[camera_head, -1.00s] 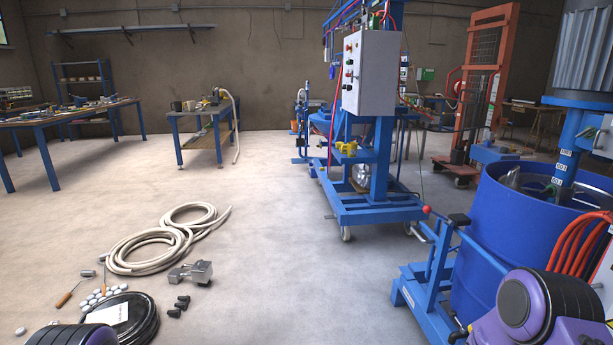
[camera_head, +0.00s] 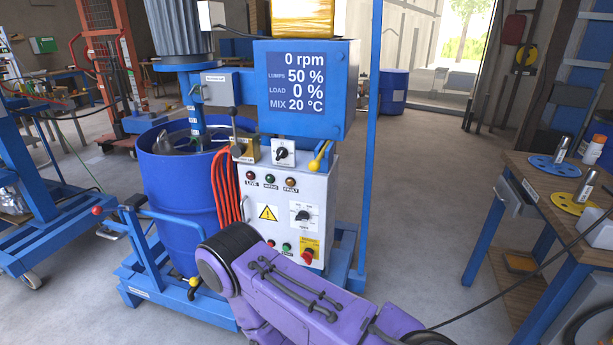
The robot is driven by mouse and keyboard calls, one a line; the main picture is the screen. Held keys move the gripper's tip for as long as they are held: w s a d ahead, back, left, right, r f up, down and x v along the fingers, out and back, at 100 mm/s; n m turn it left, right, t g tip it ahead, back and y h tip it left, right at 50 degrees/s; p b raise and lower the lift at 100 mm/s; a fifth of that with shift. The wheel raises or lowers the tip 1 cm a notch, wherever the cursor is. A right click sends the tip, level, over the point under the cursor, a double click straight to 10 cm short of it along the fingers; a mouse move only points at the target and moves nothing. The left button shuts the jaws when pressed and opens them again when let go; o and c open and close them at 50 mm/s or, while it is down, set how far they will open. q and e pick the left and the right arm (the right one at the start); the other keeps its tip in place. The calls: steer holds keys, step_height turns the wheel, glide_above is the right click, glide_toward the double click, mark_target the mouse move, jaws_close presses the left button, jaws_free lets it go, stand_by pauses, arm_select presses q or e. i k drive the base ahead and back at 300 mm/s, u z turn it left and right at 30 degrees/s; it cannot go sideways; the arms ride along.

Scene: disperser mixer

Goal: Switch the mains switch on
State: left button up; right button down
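The white control box (camera_head: 290,205) of the disperser mixer stands in the middle of the view. A red rotary knob on a yellow plate (camera_head: 308,254) at its lower right looks like the mains switch; its label is too small to read. A black rotary knob (camera_head: 303,215) sits above it, and another black knob (camera_head: 282,153) is on a small white box on top. The lamps labelled LIVE, MOVE or similar and FAULT (camera_head: 270,180) look dark. My purple arm crosses in front of the box's lower edge. Neither gripper is in view.
The display (camera_head: 303,85) reads 0 rpm, lumps 50 %, load 0 %, mix 20 °C. A blue drum (camera_head: 180,210) with orange hoses stands left of the box. A blue post (camera_head: 370,130) rises on its right. A table (camera_head: 540,200) stands at the right, with clear floor between.

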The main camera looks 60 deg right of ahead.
mark_target(308, 257)
steer(key=z, duration=1.6)
steer(key=k, duration=0.55)
steer(key=u, duration=0.25)
steer(key=i, duration=0.75)
steer(key=z, duration=0.55)
steer(key=i, duration=0.45)
steer(key=z, duration=0.45)
